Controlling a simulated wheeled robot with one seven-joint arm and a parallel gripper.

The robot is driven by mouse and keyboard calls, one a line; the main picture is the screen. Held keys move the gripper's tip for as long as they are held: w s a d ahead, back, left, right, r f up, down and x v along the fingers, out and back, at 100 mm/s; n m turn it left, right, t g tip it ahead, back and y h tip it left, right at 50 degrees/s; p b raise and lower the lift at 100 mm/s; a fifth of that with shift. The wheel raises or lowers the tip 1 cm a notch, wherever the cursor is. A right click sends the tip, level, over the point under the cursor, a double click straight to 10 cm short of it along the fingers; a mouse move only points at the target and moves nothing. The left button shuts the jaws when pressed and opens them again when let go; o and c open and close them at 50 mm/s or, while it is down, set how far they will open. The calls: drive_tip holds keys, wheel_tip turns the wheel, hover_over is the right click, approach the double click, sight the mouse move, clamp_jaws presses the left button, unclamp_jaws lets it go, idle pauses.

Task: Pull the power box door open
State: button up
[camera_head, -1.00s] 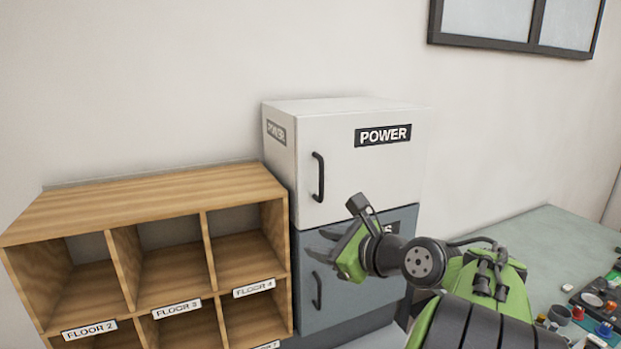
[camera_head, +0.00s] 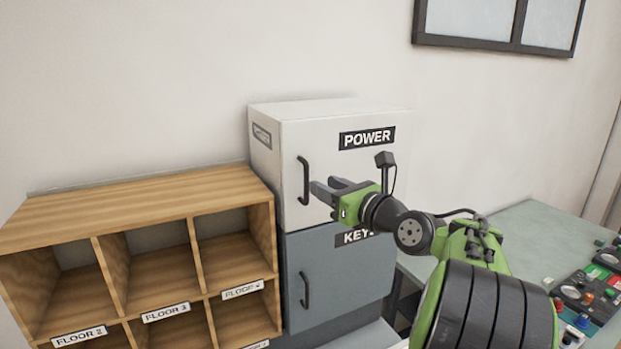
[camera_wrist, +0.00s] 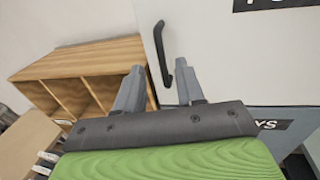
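The white power box (camera_head: 265,160) stands on top of a grey box, with a black "POWER" label on its door (camera_head: 350,165). The door looks shut. Its black vertical handle (camera_head: 303,180) is at the door's left side. My gripper (camera_head: 322,190) is open, just right of the handle in the head view, with its fingers pointing left toward it. In the wrist view the handle (camera_wrist: 162,52) shows beyond and between the two spread fingertips (camera_wrist: 158,75), nearer the right one. Nothing is between the fingers near their base.
The grey key box (camera_head: 335,275) below has its own black handle (camera_head: 305,290). A wooden shelf (camera_head: 140,203) with floor labels stands close at the left. A table (camera_head: 535,230) with coloured buttons is at the right. A framed panel (camera_head: 497,25) hangs above.

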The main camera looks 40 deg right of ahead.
sight(308, 177)
drive_tip(key=w, duration=0.6)
drive_tip(key=shift+w+d, duration=0.1)
drive_tip(key=shift+d, duration=0.2)
clamp_jaws()
